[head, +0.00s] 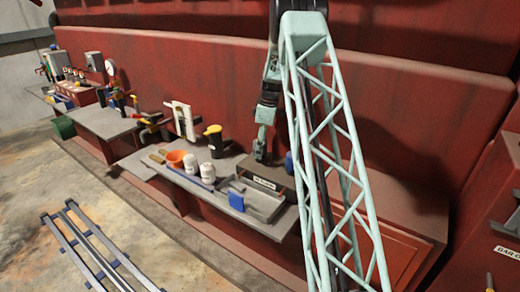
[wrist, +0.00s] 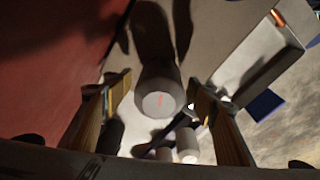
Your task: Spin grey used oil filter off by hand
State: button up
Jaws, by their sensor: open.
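A grey cylinder with a red mark on its end face, seemingly the used oil filter (wrist: 160,103), shows in the middle of the wrist view. My gripper (wrist: 160,88) is open, with one finger on each side of the filter in the picture. A gap shows on both sides, and I see no contact. Whether the fingertips reach down beside it or are still short of it, I cannot tell. In the head view my gripper (head: 261,150) points down over the labelled dark block (head: 262,185) on the bench. The filter is not clearly visible there.
A grey tray (head: 262,206) lies at the bench front. A blue object (head: 289,163) is close on the right. The red wall (head: 200,75) rises behind.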

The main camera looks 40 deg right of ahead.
jog(key=shift+r, duration=0.1)
jog(key=shift+s+d+r, duration=0.2)
jog(key=shift+s+r, duration=0.05)
jog(key=shift+r, duration=1.7)
jog(key=shift+s+d+r, duration=0.2)
jog(key=shift+r, duration=1.75)
jog(key=shift+s+d+r, duration=0.2)
jog(key=shift+s+r, duration=0.05)
jog(key=shift+r, duration=1.7)
jog(key=shift+m, duration=0.3)
